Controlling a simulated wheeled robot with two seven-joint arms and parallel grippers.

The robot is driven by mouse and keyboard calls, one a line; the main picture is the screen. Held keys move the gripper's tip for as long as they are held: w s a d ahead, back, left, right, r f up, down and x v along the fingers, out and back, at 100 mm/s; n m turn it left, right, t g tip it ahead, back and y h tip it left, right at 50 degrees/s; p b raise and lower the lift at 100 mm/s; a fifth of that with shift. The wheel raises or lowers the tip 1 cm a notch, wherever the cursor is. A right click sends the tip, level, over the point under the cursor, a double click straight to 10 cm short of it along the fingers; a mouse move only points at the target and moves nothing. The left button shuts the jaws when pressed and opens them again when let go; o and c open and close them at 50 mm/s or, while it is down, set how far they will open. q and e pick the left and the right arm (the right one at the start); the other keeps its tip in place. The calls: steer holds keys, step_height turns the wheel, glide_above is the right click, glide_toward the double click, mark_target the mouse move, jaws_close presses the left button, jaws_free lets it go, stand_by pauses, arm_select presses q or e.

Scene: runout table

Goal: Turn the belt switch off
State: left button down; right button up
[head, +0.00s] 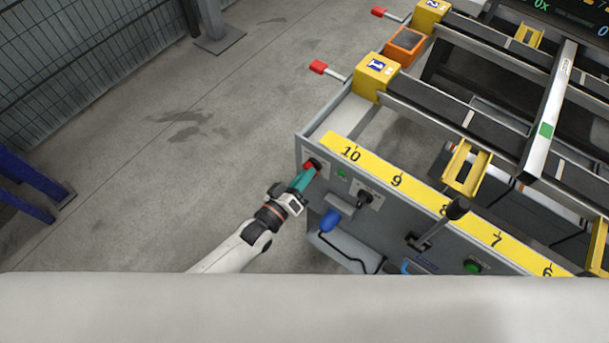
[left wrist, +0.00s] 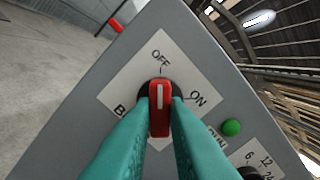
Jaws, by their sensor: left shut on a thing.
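The belt switch is a red knob (left wrist: 160,108) with a white line on it, on a white label plate (left wrist: 128,72) marked OFF and ON. The white line points up toward the OFF mark; ON is to the right. My left gripper (left wrist: 159,117) is shut on the knob, with one teal finger on each side. In the head view the red knob (head: 313,163) shows at the left end of the grey panel, with my left gripper (head: 307,172) at it. The fingers hide the lower part of the plate. My right gripper is not in view.
A green button (left wrist: 231,127) and a black knob (left wrist: 250,173) sit right of the switch. Along the panel are a blue handle (head: 330,220) and a black-knobbed lever (head: 457,208). A yellow numbered strip (head: 397,181) runs along the top.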

arm_select(q)
steer(key=shift+f, duration=0.1)
steer(key=c, duration=1.4)
jaws_free()
steer(key=shift+c, duration=0.2)
steer(key=v, duration=1.2)
steer(key=shift+b, duration=0.3)
steer(key=s+a+f+m+g+y, duration=0.15)
steer(key=a+f, duration=0.25)
steer(key=f, duration=0.4)
steer(key=s+a+f+g+y, duration=0.2)
steer(key=s+a+f+y, duration=0.1)
steer(key=f, duration=0.4)
steer(key=s+a+f+m+g+y, duration=0.1)
steer(key=s+a+f+g+y, duration=0.2)
steer(key=f, duration=0.5)
steer(key=s+a+f+g+y, duration=0.1)
steer(key=s+a+f+g, duration=0.1)
steer(key=s, duration=0.5)
steer(key=s+a+f+m+g+y, duration=0.1)
steer(key=s+a+f+g, duration=0.1)
steer(key=s+f, duration=0.3)
steer(key=s+a+f+m+g+y, duration=0.1)
steer(key=s+a+f+g, duration=0.1)
steer(key=s, duration=0.7)
step_height(320, 180, down, 2)
steer(key=shift+s+f+g+p, duration=0.15)
steer(key=shift+s+g+p, duration=0.25)
steer(key=shift+g, duration=0.15)
